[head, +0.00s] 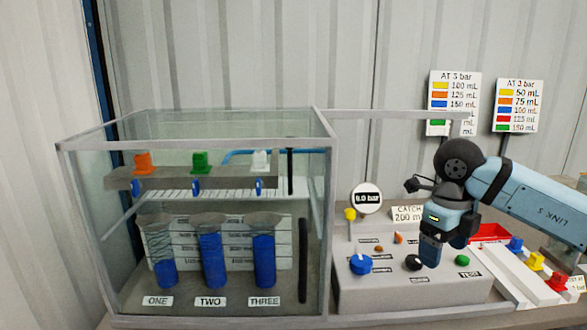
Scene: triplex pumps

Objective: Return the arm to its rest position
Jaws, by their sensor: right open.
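My right arm comes in from the right edge, blue with black joints. My right gripper (432,249) points down over the right part of the grey control panel (375,297). It is open, with nothing seen between its fingers, and hides part of the panel. Whether it touches the panel cannot be told. My left gripper is not in view.
A glass case (70,220) at the left holds three cylinders with blue liquid. The panel has a blue knob (361,264), a green button (462,260) and a round gauge (367,198). Coloured plugs (536,261) and a red tray (490,232) lie at the right.

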